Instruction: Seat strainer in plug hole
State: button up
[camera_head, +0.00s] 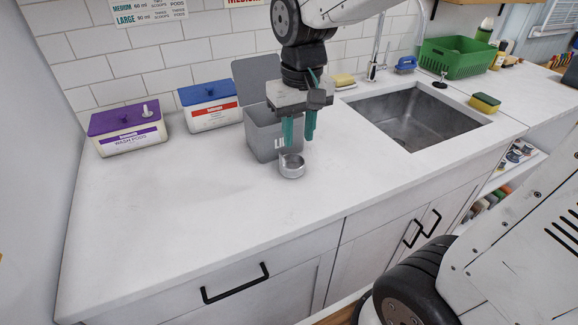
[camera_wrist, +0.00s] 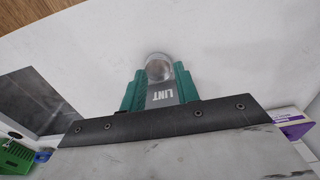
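A small dark piece with an upright knob (camera_head: 440,80), which looks like the strainer, stands on the counter at the sink's back right corner. The grey sink basin (camera_head: 412,112) is right of centre; its plug hole is not clear to see. My gripper (camera_head: 299,142) is open, with green fingers pointing down in front of the grey lint bin (camera_head: 262,140). A small round metal cup (camera_head: 291,167) stands on the counter just below the fingertips. It also shows in the wrist view (camera_wrist: 158,66) beyond the finger gap; I cannot tell whether a finger touches it.
A purple-lidded wash pods box (camera_head: 127,132) and a blue-lidded box (camera_head: 210,108) stand along the wall. A sponge (camera_head: 484,103), a green basket (camera_head: 456,58) and the tap (camera_head: 375,60) surround the sink. The counter's front left is clear.

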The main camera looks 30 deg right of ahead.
send_over(282, 165)
jog(key=w, duration=0.1)
notch_tip(282, 165, down, 4)
notch_tip(282, 165, down, 8)
jog(key=shift+s+d+f, duration=0.1)
jog(key=shift+d, duration=0.05)
jog(key=shift+c, duration=0.3)
grip_shut()
